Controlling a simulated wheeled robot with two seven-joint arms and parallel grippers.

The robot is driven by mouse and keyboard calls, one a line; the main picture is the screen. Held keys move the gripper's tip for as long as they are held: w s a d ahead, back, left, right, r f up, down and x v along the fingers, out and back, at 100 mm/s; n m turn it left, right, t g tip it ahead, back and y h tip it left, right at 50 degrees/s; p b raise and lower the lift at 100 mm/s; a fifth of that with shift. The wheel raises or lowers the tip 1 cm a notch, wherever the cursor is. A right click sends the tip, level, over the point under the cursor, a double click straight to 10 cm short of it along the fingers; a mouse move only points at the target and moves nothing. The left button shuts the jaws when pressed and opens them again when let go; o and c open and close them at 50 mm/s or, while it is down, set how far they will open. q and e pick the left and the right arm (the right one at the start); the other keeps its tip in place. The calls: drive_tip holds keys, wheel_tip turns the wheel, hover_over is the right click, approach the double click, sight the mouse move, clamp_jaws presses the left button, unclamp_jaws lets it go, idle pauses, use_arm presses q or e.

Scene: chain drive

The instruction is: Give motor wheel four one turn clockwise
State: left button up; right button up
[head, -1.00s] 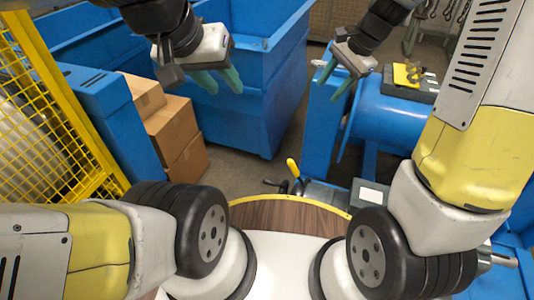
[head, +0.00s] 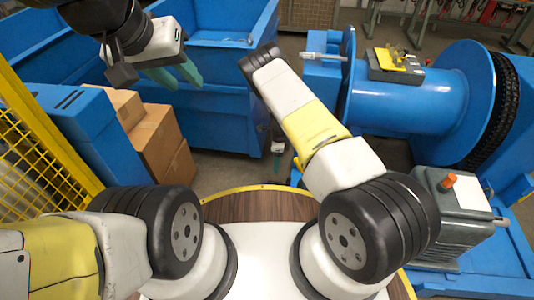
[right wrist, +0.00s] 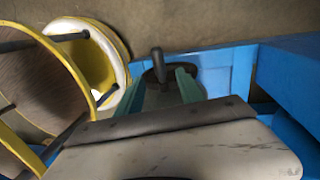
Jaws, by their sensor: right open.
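In the right wrist view, a dark round wheel (right wrist: 174,85) with an upright dark handle (right wrist: 158,64) shows beyond my right gripper (right wrist: 157,90). The gripper's two green fingers are apart, one on each side of the wheel in the picture. I cannot tell whether they touch it, nor whether this is motor wheel four. In the head view, the right gripper (head: 277,160) points down, partly hidden by my forearm. My left gripper (head: 174,76) is open and empty in front of a blue bin. A grey motor-like box (head: 455,215) with an orange knob (head: 448,181) stands at the right.
A large blue bin (head: 222,105) stands at the back left, with stacked cardboard boxes (head: 158,140) beside it. A blue drum (head: 410,100) with a black ribbed ring (head: 503,110) fills the right. A yellow mesh fence (head: 40,165) is at the left.

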drive_tip(key=f, duration=0.3)
drive_tip(key=s+f, duration=0.1)
drive_tip(key=f, duration=0.2)
drive_tip(key=s+f, duration=0.1)
drive_tip(key=f, duration=0.2)
drive_tip(key=shift+a+f, duration=0.15)
drive_tip(key=shift+a, duration=0.15)
clamp_jaws()
idle(1.1)
